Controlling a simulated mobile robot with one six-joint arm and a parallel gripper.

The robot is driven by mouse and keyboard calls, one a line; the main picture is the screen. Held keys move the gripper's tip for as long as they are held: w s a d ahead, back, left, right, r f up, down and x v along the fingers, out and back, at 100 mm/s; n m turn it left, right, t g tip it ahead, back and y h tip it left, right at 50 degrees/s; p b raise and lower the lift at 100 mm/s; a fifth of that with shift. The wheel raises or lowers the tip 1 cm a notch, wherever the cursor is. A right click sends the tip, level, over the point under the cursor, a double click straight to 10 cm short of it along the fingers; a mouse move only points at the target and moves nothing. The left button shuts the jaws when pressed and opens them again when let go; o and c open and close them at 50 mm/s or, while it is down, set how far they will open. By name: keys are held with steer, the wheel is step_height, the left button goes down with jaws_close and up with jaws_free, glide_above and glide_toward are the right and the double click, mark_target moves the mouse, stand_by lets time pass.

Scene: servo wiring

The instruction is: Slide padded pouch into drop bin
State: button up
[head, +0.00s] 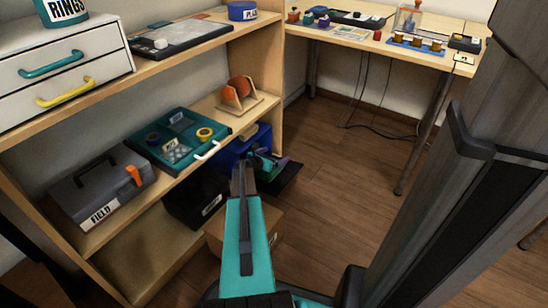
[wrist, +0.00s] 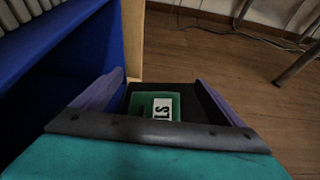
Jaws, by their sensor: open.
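In the wrist view, a green, flat-looking item with a white label (wrist: 152,104), probably the padded pouch, lies on or in a dark tray-like surface (wrist: 205,105). Only part of the label lettering shows. My gripper (wrist: 160,82) is open, with its purple fingers to the left and right of the green item; I cannot tell whether they touch it. In the head view, my gripper (head: 264,163) is at the lower shelf's right end, beside a blue bin (head: 228,153). A dark flap or tray (head: 287,178) shows just right of it. Which container is the drop bin is unclear.
A black labelled box (head: 192,203) stands left of my arm, and a cardboard box (head: 268,225) is partly behind it. The shelf above holds a teal tray (head: 208,157) and a grey toolbox (head: 95,190). Open wooden floor (head: 330,215) lies to the right.

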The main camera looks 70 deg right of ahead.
step_height(320, 180, up, 2)
steer(key=shift+r+p, duration=0.2)
steer(key=shift+p, duration=0.35)
steer(key=s+a+r+p, duration=0.1)
steer(key=s+a+p, duration=0.2)
steer(key=a, duration=1.2)
steer(key=shift+s, duration=1.2)
steer(key=shift+s, duration=0.1)
